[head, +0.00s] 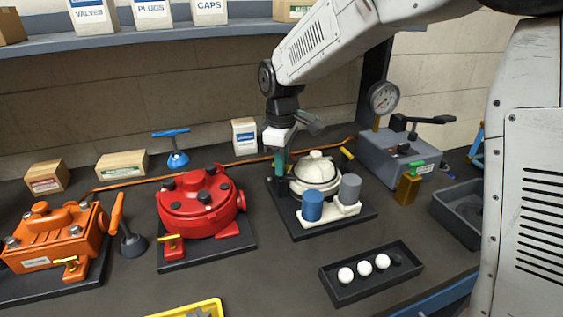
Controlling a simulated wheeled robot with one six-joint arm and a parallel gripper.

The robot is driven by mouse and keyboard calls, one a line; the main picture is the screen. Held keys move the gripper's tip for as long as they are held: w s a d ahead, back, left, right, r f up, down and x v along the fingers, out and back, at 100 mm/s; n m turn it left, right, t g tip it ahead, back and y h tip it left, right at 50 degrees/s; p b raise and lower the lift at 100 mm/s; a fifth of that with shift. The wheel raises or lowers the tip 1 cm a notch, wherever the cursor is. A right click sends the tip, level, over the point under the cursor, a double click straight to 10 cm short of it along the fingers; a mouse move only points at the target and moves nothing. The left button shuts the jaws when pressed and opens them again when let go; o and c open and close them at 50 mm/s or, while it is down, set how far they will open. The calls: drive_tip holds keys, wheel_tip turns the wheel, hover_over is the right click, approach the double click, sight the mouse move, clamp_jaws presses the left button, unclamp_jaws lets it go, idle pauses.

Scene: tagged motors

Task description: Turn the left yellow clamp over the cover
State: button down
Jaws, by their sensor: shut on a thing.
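A white round cover (316,170) sits on a device on a dark base plate (338,226), right of centre in the head view. My gripper (281,172) points down at the left edge of this cover, with its fingers shut. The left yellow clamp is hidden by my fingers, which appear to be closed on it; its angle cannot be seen. The right yellow clamp (347,153) shows at the cover's far right side, pointing outward, away from the cover.
Blue (313,206) and grey (350,189) cylinders stand in front of the cover. A red motor (203,210) and an orange motor (50,240) stand to the left. A black tray (345,291) with white balls lies in front. A grey gauge box (385,160) stands to the right.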

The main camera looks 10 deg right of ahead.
drive_tip(key=n, duration=0.3)
drive_tip(key=shift+n, duration=2.2)
drive_tip(key=c, duration=1.4)
unclamp_jaws()
drive_tip(key=shift+o, duration=0.2)
wheel_tip(320, 180, up, 8)
drive_tip(key=shift+f, duration=0.1)
